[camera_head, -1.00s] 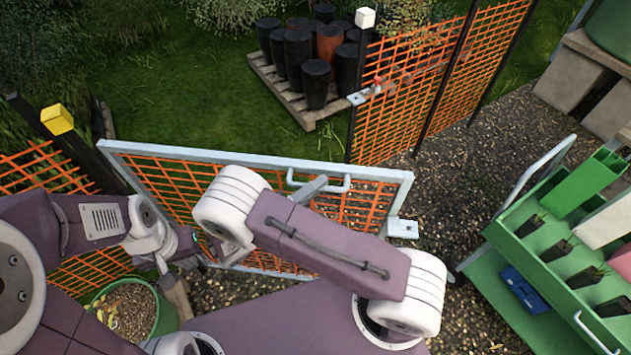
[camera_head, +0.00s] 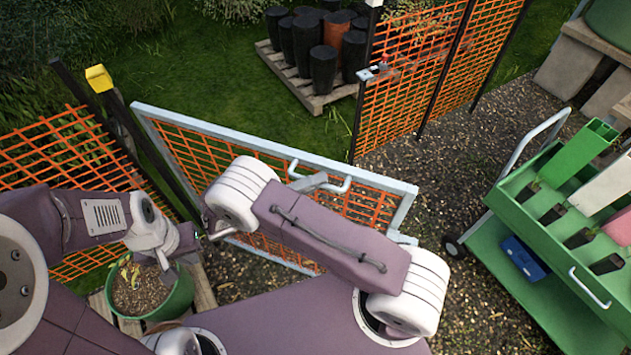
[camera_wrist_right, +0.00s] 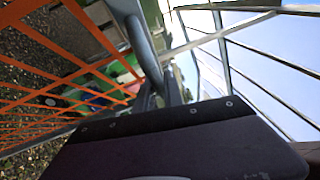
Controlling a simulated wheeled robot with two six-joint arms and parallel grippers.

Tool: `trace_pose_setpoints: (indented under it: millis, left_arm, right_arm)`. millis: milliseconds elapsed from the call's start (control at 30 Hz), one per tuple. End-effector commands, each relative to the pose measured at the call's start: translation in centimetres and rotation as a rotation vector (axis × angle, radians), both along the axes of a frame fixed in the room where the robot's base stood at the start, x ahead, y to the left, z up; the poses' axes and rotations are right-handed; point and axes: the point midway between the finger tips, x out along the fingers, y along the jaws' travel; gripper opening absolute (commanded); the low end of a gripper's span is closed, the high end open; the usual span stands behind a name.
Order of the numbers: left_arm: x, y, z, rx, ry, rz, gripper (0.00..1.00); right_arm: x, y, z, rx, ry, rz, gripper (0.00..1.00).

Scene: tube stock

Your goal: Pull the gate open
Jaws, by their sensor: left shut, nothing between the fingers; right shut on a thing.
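The gate has a pale grey frame (camera_head: 230,138) with orange mesh. It hangs on the left, and its free right end stands apart from the post with the grey latch plate (camera_head: 372,72), swung toward me. The gate's handle (camera_head: 346,184) is a grey bar on the top rail. My right gripper (camera_head: 310,182) is shut on the handle, partly hidden behind my arm. In the right wrist view the handle bar (camera_wrist_right: 146,55) runs down to the fingers, which are hard to make out. My left gripper (camera_head: 203,234) is shut and empty, close to the gate's lower left part.
A green pot (camera_head: 150,305) stands on a wooden pallet at lower left. Orange mesh fence (camera_head: 430,70) continues beyond the opening. Dark barrels (camera_head: 323,65) stand on a pallet on the grass. Gravel (camera_head: 440,165) lies clear between gate and cart.

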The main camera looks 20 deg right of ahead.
Motion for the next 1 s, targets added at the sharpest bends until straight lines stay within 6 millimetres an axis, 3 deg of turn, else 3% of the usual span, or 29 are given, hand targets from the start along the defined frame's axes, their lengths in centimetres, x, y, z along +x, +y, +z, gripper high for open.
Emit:
trace_pose_setpoints:
  millis: [133,167,200,233,567,800,900,1000]
  left_arm:
    - [0.0,0.0,0.0,0.000,0.000,0.000,0.00]
    - [0.0,0.0,0.0,0.000,0.000,0.000,0.00]
    - [0.0,0.0,0.0,0.000,0.000,0.000,0.00]
    - [0.0,0.0,0.0,0.000,0.000,0.000,0.00]
    - [0.0,0.0,0.0,0.000,0.000,0.000,0.00]
    - [0.0,0.0,-0.3,0.000,0.000,0.000,0.00]
    - [0.0,0.0,-0.2,0.000,0.000,0.000,0.00]
    - [0.0,0.0,-0.2,0.000,0.000,0.000,0.00]
  right_arm:
    - [0.0,0.0,0.1,-0.002,-0.001,0.000,0.00]
    - [0.0,0.0,0.1,-0.002,-0.001,0.000,0.21]
    - [0.0,0.0,0.1,-0.002,-0.001,0.000,0.32]
    - [0.0,0.0,0.1,-0.001,-0.001,0.000,0.34]
    - [0.0,0.0,0.3,0.001,-0.001,0.001,0.34]
    - [0.0,0.0,4.1,0.000,-0.005,0.001,0.34]
    - [-1.2,-0.9,5.3,-0.006,-0.002,0.000,0.56]
    - [-2.6,-2.0,6.4,-0.007,-0.001,-0.002,0.68]
